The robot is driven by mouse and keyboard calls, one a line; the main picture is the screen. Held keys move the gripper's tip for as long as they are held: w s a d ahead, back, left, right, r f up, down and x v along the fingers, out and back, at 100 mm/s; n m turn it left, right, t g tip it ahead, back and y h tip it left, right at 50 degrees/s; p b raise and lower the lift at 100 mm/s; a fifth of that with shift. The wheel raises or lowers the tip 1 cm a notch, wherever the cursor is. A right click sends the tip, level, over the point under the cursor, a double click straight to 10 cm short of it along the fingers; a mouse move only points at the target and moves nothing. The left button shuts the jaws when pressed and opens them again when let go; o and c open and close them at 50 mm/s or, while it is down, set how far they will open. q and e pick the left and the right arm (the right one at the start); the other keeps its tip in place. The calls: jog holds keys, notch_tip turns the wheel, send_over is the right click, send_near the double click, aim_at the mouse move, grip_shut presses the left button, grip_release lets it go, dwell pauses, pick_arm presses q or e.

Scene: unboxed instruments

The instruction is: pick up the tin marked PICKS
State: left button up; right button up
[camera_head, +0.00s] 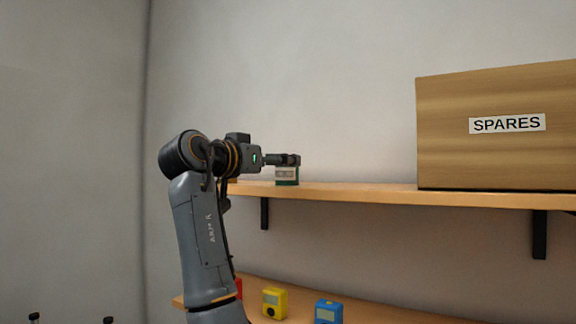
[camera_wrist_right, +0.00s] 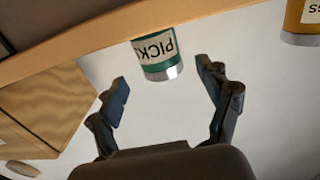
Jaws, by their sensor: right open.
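The PICKS tin (camera_wrist_right: 152,50) is green with a cream label, and its lettering is upside down in the right wrist view. In the head view the tin (camera_head: 287,179) stands upright on the upper shelf, partly covered at its top by my right gripper (camera_head: 288,160). In the right wrist view my right gripper (camera_wrist_right: 163,72) is open, with its fingers spread to either side of the tin. I see no finger closed on it, and cannot tell how far it lies between the fingers. My left gripper is not in view.
A wooden SPARES box (camera_head: 465,150) stands right of the tin on the upper shelf (camera_head: 360,192). An orange tin (camera_wrist_right: 302,27) shows on the other side in the wrist view. Below, a yellow device (camera_head: 274,303) and a blue one (camera_head: 328,312) sit on the lower shelf.

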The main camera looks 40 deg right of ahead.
jog(key=p+x, duration=0.2)
jog(key=shift+w+d+p, duration=0.1)
jog(key=shift+w+p, duration=0.05)
jog(key=shift+p, duration=0.15)
jog(key=x, duration=0.1)
jog(key=p+x, duration=0.1)
jog(key=x, duration=0.1)
jog(key=shift+f, duration=0.4)
jog(key=shift+a, duration=0.25)
jog(key=c, duration=0.8)
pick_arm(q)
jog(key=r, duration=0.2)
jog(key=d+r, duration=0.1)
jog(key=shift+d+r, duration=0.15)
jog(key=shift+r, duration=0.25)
pick_arm(e)
jog(key=shift+d, duration=0.15)
jog(key=c, duration=0.5)
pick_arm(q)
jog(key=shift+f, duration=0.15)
